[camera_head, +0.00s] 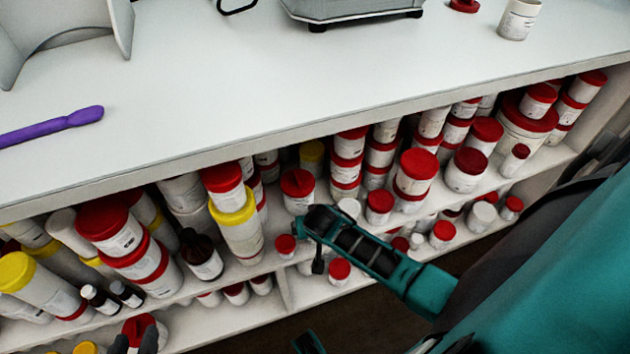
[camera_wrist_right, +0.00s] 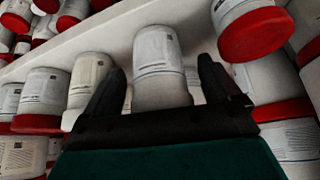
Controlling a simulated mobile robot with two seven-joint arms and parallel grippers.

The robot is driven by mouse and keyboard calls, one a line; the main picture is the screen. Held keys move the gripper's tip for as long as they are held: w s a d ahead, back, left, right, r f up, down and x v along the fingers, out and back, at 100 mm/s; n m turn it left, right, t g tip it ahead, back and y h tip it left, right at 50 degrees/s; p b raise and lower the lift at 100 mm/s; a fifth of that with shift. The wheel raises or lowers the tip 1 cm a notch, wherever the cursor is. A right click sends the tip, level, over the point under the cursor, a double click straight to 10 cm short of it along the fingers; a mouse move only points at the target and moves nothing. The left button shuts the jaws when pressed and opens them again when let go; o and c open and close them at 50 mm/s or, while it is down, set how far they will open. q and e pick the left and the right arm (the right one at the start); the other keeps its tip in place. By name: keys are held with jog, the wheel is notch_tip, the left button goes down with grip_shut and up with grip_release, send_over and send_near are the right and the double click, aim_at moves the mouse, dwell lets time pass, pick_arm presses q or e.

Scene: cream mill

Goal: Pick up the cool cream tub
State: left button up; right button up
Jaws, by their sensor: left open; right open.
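Many white tubs with red lids stand on the shelves under the counter; their labels are too small to read, so I cannot tell which is the cool cream tub. My right gripper (camera_head: 308,237) reaches in from the right at the shelf, just in front of a red-lidded tub (camera_head: 297,204). In the right wrist view my right gripper (camera_wrist_right: 162,70) is open, its dark fingers on either side of a white tub (camera_wrist_right: 158,45); contact cannot be told. That tub's lid is hidden. My left gripper (camera_head: 135,345) is open at the bottom edge, by a red-lidded tub (camera_head: 140,326).
The white counter (camera_head: 250,90) above the shelves bears a purple tool (camera_head: 50,126), a scale (camera_head: 350,8) and an open white tub (camera_head: 519,20). Yellow-lidded tubs (camera_head: 236,222) and dark bottles (camera_head: 202,256) crowd the left shelves. Tubs stand close around my right gripper.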

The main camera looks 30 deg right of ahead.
jog(key=shift+c, duration=0.4)
jog(key=c, duration=1)
